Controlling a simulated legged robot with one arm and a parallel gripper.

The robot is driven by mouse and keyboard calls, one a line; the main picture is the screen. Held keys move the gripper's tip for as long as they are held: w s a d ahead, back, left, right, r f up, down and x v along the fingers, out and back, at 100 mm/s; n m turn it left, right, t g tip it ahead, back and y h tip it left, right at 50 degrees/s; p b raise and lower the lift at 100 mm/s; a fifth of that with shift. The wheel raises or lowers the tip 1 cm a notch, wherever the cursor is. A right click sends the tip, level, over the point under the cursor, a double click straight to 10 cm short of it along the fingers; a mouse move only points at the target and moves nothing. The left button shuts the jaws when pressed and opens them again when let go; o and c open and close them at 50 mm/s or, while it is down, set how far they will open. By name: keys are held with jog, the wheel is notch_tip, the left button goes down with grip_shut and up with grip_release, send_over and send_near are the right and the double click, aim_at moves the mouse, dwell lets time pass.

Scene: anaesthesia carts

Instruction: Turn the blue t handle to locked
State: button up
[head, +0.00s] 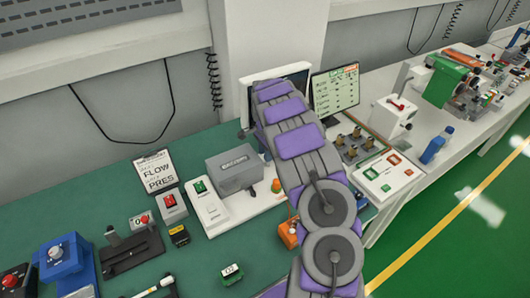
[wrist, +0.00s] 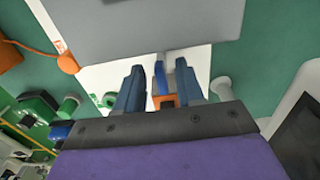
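In the wrist view, a narrow blue piece (wrist: 160,76), which looks like the blue T handle, stands between the two blue fingers of my gripper (wrist: 159,66). A small orange part (wrist: 167,101) shows just below it. The fingers are apart, with a gap visible on both sides of the blue piece. Whether the handle is at locked cannot be read. In the head view, my arm covers both the gripper and the handle.
A grey box (wrist: 150,25) fills the top of the wrist view, close to the fingertips; a white panel (wrist: 100,78) lies beneath. In the head view, a grey box (head: 235,170), a monitor (head: 335,90) and a white control box (head: 388,176) stand around my arm on the green bench.

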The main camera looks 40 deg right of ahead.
jog(key=shift+d+f, duration=0.25)
jog(key=shift+d, duration=0.75)
jog(key=shift+c, duration=1.4)
jog(key=shift+d, duration=0.35)
jog(key=c, duration=0.3)
jog(key=shift+a+r, duration=0.15)
jog(key=shift+a, duration=0.75)
grip_shut()
